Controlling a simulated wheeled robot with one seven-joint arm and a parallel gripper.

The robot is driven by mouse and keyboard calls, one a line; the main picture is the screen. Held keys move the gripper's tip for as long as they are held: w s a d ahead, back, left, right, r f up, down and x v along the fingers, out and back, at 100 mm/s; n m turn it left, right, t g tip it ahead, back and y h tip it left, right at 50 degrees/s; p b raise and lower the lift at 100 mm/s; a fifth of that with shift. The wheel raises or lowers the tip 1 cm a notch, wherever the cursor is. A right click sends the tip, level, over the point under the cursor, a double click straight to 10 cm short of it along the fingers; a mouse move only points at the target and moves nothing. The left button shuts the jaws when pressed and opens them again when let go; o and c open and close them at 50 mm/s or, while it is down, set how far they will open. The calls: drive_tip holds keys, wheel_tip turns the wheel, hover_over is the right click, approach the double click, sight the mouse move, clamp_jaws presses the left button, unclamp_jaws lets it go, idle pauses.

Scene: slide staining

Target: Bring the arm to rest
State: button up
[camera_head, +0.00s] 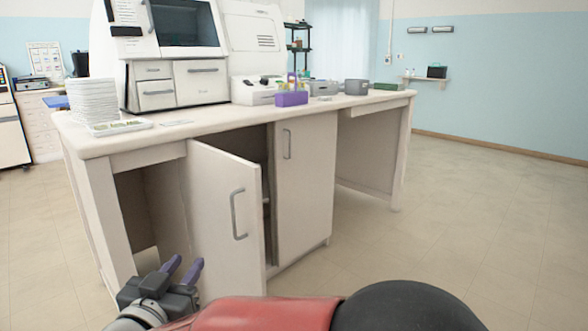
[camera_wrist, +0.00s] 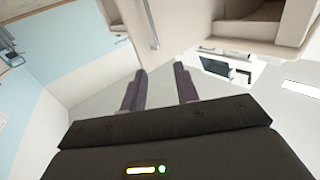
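My gripper (camera_head: 182,270) is at the lower left of the head view, low in front of the bench and close to the partly open cabinet door (camera_head: 222,215). Its two purple fingers stand apart with nothing between them. In the wrist view the gripper (camera_wrist: 160,88) also shows open and empty, with floor and cabinet parts beyond it. My arm runs along the bottom of the head view. Whether the gripper touches the door cannot be told.
The white bench (camera_head: 240,118) carries a large white machine (camera_head: 170,50), a stack of white plates (camera_head: 93,101), a slide tray (camera_head: 120,127) and a purple rack (camera_head: 291,98). The left cabinet door stands ajar; the right door (camera_head: 304,190) looks closed. Floor at the right is clear.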

drive_tip(key=w+d+r+n+y, duration=0.3)
drive_tip(key=w+d+r+y, duration=0.1)
drive_tip(key=w+r+y, duration=0.15)
drive_tip(key=s+d+f+n+g+y, duration=0.1)
drive_tip(key=s+d+n+g+y, duration=0.15)
drive_tip(key=d, duration=0.45)
drive_tip(key=s+d+f+m+g+h, duration=0.1)
drive_tip(key=s+d+f+g+h, duration=0.1)
drive_tip(key=s+d+f+g, duration=0.3)
drive_tip(key=s+d+f+m+g+h, duration=0.2)
drive_tip(key=s+d+f, duration=0.6)
drive_tip(key=s+d, duration=0.5)
drive_tip(key=d+g+h, duration=0.1)
drive_tip(key=d+g, duration=0.1)
drive_tip(key=d, duration=0.3)
drive_tip(key=shift+d+g, duration=0.35)
drive_tip(key=shift+m, duration=0.25)
